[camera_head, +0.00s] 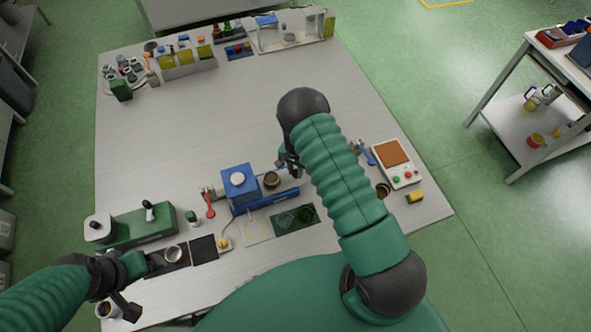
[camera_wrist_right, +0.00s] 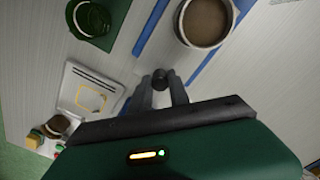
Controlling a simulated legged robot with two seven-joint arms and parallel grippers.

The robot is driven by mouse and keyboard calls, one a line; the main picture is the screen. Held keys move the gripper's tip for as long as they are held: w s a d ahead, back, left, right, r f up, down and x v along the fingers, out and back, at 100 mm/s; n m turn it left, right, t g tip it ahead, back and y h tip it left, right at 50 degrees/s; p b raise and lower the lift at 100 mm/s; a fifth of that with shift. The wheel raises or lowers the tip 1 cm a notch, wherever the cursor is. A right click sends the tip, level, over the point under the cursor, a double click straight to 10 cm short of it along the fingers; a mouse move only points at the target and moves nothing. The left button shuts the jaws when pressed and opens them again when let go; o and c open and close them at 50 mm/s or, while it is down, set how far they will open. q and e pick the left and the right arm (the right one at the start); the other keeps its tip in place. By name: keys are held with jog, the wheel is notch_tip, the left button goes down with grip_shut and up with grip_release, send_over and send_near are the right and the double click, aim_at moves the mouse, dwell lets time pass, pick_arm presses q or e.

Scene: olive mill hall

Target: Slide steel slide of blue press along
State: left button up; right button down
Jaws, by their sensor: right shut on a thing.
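The blue press (camera_head: 240,183) stands near the front middle of the table, with a round white top. Its steel slide (camera_head: 289,186) sticks out to the right on a blue base and carries a round cup of brown matter (camera_head: 271,180), also seen in the right wrist view (camera_wrist_right: 207,22).
A green machine (camera_head: 140,226) stands left of the press. A red-handled tool (camera_head: 210,206) lies between them. A green mat (camera_head: 294,220) lies in front of the press. The table's middle is clear; crates and bottles line the back.

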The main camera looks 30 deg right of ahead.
aim_at(277, 176)
jog(key=shift+w+r, duration=0.1)
jog(key=shift+w, duration=0.1)
dwell(0.7)
jog(key=shift+w+a, duration=0.15)
jog(key=shift+a, duration=0.15)
jog(key=a+b, duration=0.1)
jog(key=a, duration=0.2)
jog(key=w+a+b, duration=0.1)
jog(key=a, duration=0.2)
jog(key=shift+w, duration=0.2)
jog(key=shift+w+a, duration=0.1)
jog(key=shift+a, duration=0.4)
jog(key=c, duration=1.5)
grip_release()
jog(key=shift+d, duration=0.1)
jog(key=shift+c, duration=0.2)
jog(key=o, duration=0.3)
jog(key=shift+d, duration=0.1)
